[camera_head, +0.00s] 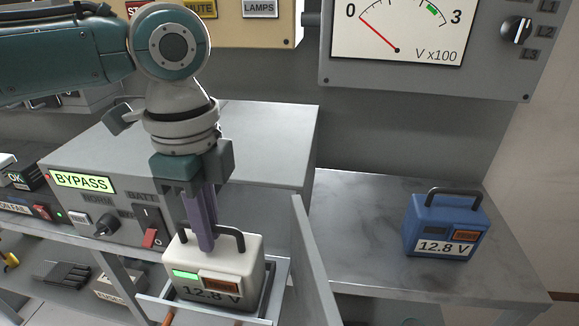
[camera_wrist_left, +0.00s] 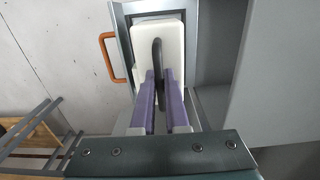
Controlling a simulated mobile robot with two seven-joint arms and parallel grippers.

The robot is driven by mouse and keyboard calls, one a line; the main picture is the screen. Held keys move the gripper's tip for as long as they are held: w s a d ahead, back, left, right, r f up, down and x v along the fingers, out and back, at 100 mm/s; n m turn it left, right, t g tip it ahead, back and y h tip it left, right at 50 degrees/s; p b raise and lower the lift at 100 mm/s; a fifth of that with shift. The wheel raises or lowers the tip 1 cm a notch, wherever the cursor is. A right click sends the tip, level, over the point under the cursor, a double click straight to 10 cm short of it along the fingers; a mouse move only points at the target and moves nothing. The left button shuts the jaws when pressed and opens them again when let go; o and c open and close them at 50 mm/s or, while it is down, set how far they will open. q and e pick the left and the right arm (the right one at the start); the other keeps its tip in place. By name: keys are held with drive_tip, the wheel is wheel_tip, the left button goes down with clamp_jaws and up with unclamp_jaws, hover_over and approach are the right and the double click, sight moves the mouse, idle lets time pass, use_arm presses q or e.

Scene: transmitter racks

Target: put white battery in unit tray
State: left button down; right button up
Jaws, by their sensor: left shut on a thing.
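The white battery (camera_head: 213,270) has a black handle, a green indicator and a 12.8 V label. It is upright in or just over the unit tray (camera_head: 262,319), a pulled-out grey drawer with orange handles; I cannot tell if its base touches the tray floor. My left gripper (camera_head: 207,245) comes from above and is shut on the battery's handle. In the left wrist view the purple fingers (camera_wrist_left: 160,100) straddle the dark handle over the white battery top (camera_wrist_left: 160,48), inside the tray's outline (camera_wrist_left: 206,45). My right gripper is not in view.
A blue battery (camera_head: 445,228) stands on the bench (camera_head: 365,220) to the right. An open grey door (camera_head: 313,262) stands just right of the tray. The BYPASS unit (camera_head: 90,210) is on the left. A voltmeter panel (camera_head: 400,75) hangs above; bench around the blue battery is clear.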

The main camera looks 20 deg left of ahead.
use_arm(q)
drive_tip(key=shift+w, duration=0.1)
drive_tip(key=c, duration=1.4)
unclamp_jaws()
drive_tip(key=shift+f, duration=0.15)
drive_tip(key=o, duration=0.5)
